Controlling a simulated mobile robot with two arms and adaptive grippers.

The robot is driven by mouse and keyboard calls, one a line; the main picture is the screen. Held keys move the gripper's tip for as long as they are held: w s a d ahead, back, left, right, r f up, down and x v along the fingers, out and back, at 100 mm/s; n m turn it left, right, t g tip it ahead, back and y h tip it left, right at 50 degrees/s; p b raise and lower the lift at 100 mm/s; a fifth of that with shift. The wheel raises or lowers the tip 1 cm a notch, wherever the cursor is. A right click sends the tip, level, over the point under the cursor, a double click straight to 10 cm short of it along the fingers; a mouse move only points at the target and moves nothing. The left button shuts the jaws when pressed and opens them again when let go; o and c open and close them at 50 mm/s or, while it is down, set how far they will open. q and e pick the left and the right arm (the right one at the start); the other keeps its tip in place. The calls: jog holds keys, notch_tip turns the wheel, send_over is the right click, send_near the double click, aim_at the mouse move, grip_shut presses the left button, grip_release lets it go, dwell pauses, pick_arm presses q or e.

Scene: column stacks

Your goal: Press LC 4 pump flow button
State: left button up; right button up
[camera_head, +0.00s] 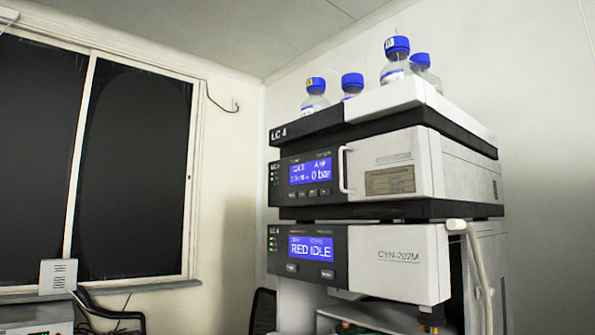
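The LC 4 column stack stands right of centre in the head view. Its upper module (404,165) has a black panel with a blue screen (311,171) that reads "0 bar" at the right; the rest is too small to read. A row of small dark buttons (309,192) sits under that screen; their labels are not legible. The lower module (396,258) has a blue screen (311,247) reading "RED IDLE", with two buttons (309,271) below it. Neither of my grippers is in view.
Several blue-capped bottles (396,62) stand on top of the stack. A white handle (344,170) juts from the upper module, and a pale tube (478,262) hangs at the right. A dark window (128,170) and grey equipment (35,318) are at the left.

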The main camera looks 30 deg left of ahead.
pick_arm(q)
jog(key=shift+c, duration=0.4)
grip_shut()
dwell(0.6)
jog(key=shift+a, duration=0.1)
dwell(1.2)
